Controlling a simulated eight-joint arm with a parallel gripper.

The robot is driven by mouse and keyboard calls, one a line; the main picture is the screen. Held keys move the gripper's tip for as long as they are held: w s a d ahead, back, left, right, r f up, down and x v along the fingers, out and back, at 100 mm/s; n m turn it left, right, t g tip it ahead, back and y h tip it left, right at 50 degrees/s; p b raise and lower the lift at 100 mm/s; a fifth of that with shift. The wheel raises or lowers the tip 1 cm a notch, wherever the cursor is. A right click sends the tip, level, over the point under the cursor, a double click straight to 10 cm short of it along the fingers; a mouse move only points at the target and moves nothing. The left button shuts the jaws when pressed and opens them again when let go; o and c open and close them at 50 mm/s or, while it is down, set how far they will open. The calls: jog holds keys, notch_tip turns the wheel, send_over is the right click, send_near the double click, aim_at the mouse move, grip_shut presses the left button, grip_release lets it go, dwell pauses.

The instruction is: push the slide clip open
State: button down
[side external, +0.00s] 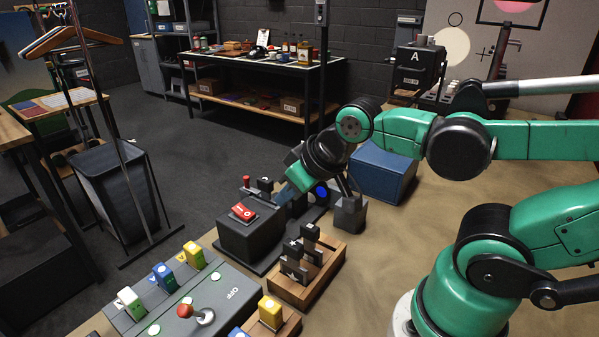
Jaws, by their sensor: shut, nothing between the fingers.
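My gripper (283,197) is shut with nothing in it. It points down and left over the dark control unit, close behind a red rocker switch (243,212) on a dark box. I cannot tell whether it touches anything there. No part is clearly recognisable as the slide clip; the area at the fingertips is small and partly hidden by my wrist. A blue round button (320,190) shows just right of the gripper. A small dark block (265,184) and a red-topped lever (246,182) stand just behind and left of it.
A wooden holder (276,287) with dark upright pieces stands in front. A grey panel (222,315) with a red-knobbed joystick (186,310) and coloured switches lies at front left. Tan tabletop (375,270) in front of my arm is clear.

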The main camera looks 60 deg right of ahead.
jog(key=c, duration=1)
grip_release()
jog(key=shift+w+r, duration=0.1)
jog(key=shift+r, duration=0.05)
jog(key=shift+o, duration=1)
jog(key=w+d+r+m+g, duration=0.2)
jog(key=w+r+m+g, duration=0.1)
jog(key=w, duration=0.4)
jog(key=shift+r+m+g, duration=0.25)
jog(key=shift+m+g, duration=0.05)
jog(key=shift+m, duration=0.4)
jog(key=m+g, duration=0.3)
jog(key=m, duration=0.1)
send_over(246, 177)
jog(key=shift+s+a+f, duration=0.1)
jog(key=shift+s+f, duration=0.15)
jog(key=shift+f, duration=0.2)
jog(key=shift+s+a+f, duration=0.1)
jog(key=shift+s+f, duration=0.1)
jog(key=shift+f, duration=0.2)
jog(key=shift+w+d+f+m+g, duration=0.25)
jog(key=shift+w+f+m+g, duration=0.05)
jog(key=shift+w+f, duration=0.1)
jog(key=shift+f, duration=2.85)
jog(key=shift+c, duration=0.2)
